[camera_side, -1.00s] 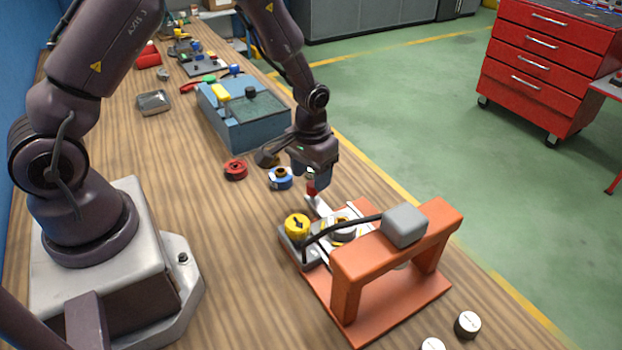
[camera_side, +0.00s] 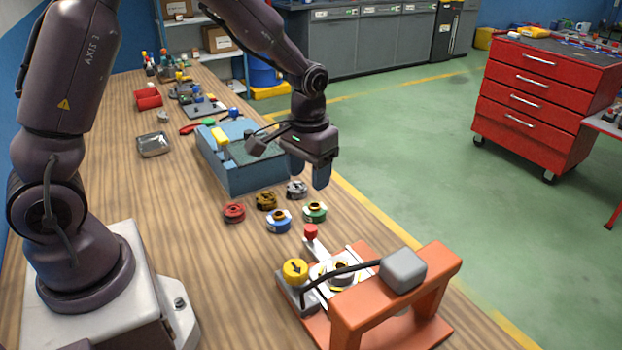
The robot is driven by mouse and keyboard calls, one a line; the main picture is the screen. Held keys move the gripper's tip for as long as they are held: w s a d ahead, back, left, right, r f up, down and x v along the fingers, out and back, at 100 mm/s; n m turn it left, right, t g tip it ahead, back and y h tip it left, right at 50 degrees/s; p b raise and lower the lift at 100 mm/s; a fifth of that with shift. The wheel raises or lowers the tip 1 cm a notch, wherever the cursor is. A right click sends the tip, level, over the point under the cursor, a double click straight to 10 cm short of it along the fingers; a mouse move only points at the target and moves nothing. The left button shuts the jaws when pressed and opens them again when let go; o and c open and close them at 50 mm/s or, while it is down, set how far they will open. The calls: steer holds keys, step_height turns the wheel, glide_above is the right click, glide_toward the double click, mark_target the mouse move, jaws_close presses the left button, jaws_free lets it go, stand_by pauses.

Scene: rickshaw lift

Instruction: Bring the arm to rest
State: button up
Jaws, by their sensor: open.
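My gripper (camera_side: 308,176) hangs open and empty in the air, fingers pointing down, above the far side of the bench beyond the orange fixture. The orange fixture (camera_side: 344,328) stands on the bench at lower right, with a grey block on its bridge. A red-knobbed lever (camera_side: 311,232), a yellow knob (camera_side: 295,270) and a ring-shaped part (camera_side: 341,272) show on it. The gripper is clear of the fixture and appears apart from everything around it.
Red (camera_side: 234,212), brown (camera_side: 265,200), blue (camera_side: 279,220), green (camera_side: 314,211) and grey (camera_side: 297,189) round parts lie on the wooden bench (camera_side: 190,235). A blue box (camera_side: 250,177) stands behind them. A metal tray (camera_side: 154,144) lies farther left. A red drawer cabinet (camera_side: 540,105) stands on the floor.

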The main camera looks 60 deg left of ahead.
steer(key=s+d+r+m+t, duration=0.3)
steer(key=s+r+t, duration=0.2)
steer(key=s+r, duration=1.2)
steer(key=shift+s+d+r+t, duration=0.3)
steer(key=shift+s+d, duration=0.05)
steer(key=shift+s, duration=0.2)
stand_by(0.7)
